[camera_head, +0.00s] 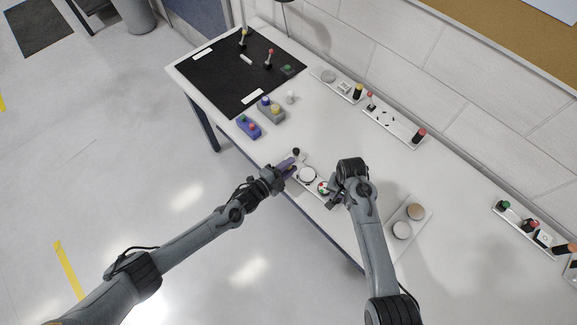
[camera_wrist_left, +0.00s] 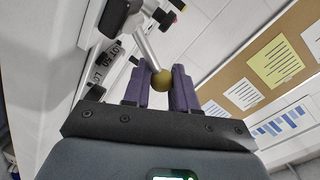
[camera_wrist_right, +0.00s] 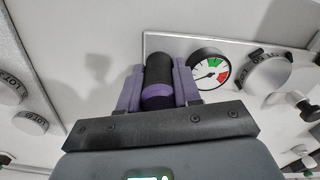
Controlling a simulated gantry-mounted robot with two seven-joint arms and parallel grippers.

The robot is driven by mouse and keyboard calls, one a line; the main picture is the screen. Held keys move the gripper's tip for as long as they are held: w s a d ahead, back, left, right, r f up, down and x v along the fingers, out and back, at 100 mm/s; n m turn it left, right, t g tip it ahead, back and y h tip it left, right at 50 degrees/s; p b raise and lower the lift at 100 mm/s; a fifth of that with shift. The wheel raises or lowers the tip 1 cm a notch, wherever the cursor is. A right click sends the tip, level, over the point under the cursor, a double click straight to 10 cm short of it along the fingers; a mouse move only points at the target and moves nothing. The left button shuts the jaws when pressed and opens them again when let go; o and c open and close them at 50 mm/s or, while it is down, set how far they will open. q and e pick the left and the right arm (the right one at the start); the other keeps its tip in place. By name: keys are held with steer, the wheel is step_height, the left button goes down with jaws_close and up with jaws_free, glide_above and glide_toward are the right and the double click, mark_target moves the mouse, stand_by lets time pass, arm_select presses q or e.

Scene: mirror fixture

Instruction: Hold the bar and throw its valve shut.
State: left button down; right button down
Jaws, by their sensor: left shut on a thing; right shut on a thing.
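The bar (camera_head: 316,183) is a pale strip on the table with a red-green gauge (camera_head: 324,187) and a round disc (camera_head: 307,174). My left gripper (camera_head: 289,168) is shut on this lever at the left end of the bar. My right gripper (camera_wrist_right: 158,78) is shut on a black handle (camera_wrist_right: 158,68) beside the gauge (camera_wrist_right: 210,70). The right gripper also shows in the head view (camera_head: 335,192), covering the handle and the bar's right end.
A plate with two round discs (camera_head: 408,222) lies right of my right gripper. Blue and grey button boxes (camera_head: 249,125) and a black mat (camera_head: 225,85) are at the left. More control strips (camera_head: 394,123) line the wall. The table's front edge is close to both grippers.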

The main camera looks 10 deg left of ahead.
arm_select(q)
steer(key=shift+a, duration=0.15)
steer(key=c, duration=1)
jaws_free()
steer(key=shift+s, duration=0.1)
steer(key=v, duration=1.1)
steer(key=shift+s+a, duration=0.2)
steer(key=shift+s, duration=0.15)
steer(key=shift+r, duration=0.1)
